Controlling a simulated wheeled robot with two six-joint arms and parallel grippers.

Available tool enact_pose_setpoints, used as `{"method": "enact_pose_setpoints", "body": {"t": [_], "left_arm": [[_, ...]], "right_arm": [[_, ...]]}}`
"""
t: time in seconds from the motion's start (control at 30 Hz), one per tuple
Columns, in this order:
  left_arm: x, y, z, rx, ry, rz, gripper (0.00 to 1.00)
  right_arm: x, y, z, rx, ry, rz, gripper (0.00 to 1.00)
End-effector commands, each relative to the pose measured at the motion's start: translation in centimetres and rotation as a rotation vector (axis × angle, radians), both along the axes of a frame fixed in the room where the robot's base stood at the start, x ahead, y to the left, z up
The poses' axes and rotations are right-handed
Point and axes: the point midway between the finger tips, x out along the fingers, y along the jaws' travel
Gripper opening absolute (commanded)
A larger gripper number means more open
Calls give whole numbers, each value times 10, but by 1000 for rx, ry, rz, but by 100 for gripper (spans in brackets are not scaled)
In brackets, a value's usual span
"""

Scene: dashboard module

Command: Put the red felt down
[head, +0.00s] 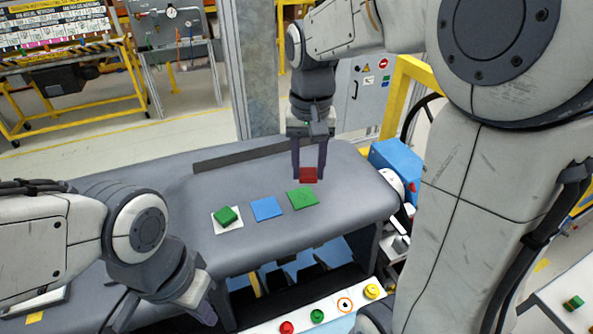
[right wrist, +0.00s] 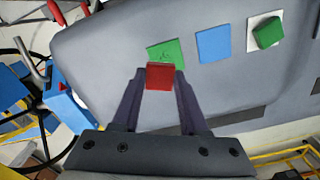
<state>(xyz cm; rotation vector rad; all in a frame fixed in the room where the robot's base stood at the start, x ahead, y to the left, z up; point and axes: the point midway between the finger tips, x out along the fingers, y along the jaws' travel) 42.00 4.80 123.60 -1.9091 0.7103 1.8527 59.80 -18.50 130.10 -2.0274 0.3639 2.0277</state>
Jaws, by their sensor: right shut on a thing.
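The red felt (head: 308,175), which looks like a small red block, is between the fingers of my right gripper (head: 309,165). My right gripper is shut on it and points down over the grey dashboard, just behind the green square. In the right wrist view the red felt (right wrist: 160,76) sits between the fingertips and overlaps the lower edge of the green square (right wrist: 165,52). Whether it touches the surface, I cannot tell. My left gripper (head: 203,302) is at the lower left, in front of the dashboard; its finger gap is not clear.
On the grey dashboard (head: 160,215), a blue square (head: 266,209) lies left of the green square (head: 302,198). Further left, a green block (head: 226,216) rests on a white square (head: 217,229). A panel with coloured buttons (head: 317,316) is in front. A blue box (head: 398,160) stands right.

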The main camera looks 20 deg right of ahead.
Motion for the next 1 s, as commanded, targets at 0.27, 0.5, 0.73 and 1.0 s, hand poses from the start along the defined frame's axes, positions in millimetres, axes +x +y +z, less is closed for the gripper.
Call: {"method": "enact_pose_setpoints", "body": {"t": [0.27,0.5,0.73,1.0], "left_arm": [[0,0,12,0,0,-2,0],[0,0,18,0,0,-3,0],[0,0,17,0,0,-3,0],[0,0,16,0,0,-3,0]], "right_arm": [[3,11,-21,0,5,-3,0],[3,10,-47,0,0,-3,0],[3,10,-48,0,-1,-3,0],[3,10,-50,0,-1,-3,73]]}}
